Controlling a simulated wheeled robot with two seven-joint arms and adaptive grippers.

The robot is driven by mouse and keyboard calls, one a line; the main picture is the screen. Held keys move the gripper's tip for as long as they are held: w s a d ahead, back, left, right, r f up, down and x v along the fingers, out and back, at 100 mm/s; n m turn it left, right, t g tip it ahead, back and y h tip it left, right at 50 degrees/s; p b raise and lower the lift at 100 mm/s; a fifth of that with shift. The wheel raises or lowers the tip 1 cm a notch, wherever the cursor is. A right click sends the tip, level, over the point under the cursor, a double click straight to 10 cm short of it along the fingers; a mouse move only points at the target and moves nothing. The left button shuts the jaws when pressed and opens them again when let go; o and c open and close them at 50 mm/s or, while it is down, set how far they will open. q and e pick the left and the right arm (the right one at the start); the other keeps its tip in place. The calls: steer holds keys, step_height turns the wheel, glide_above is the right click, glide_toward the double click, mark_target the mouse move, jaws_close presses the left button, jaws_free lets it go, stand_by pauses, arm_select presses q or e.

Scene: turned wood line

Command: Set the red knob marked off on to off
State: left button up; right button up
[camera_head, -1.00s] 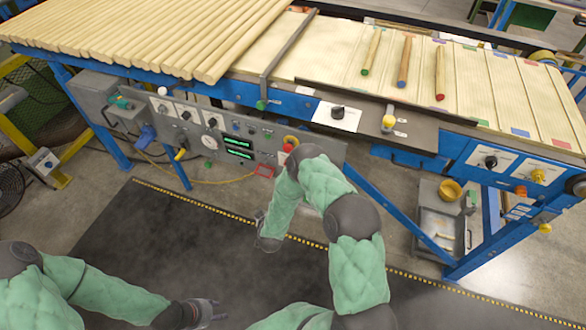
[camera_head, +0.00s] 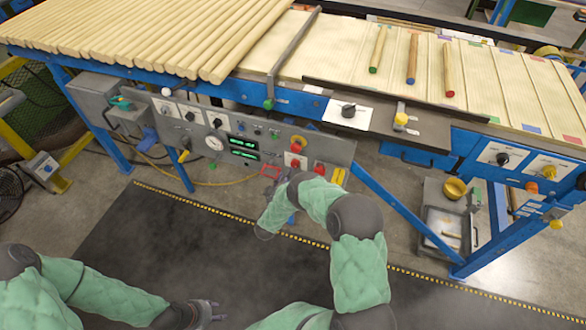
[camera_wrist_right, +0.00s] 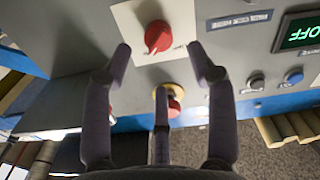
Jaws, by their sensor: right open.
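The red knob (camera_wrist_right: 157,37) sits on a white plate in the right wrist view. Its ridge points down and slightly left there; labels beside it are too small to read. It also shows in the head view (camera_head: 295,162), low on the grey panel. My right gripper (camera_wrist_right: 159,50) is open, its fingertips on either side of the knob in that picture; contact is not visible. In the head view my right gripper (camera_head: 281,180) is just in front of the panel below the knob. My left gripper (camera_head: 212,311) is open and empty, low over the dark mat.
A red button with a yellow collar (camera_wrist_right: 172,101) is close to the knob. A green-lettered display (camera_wrist_right: 300,31) and small buttons are beside it. Another red control (camera_head: 319,169) is at the panel's right. The conveyor table (camera_head: 350,60) stands above.

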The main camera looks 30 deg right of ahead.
mark_target(293, 166)
steer(key=b+x, duration=0.1)
steer(key=x, duration=0.5)
steer(key=c, duration=1.1)
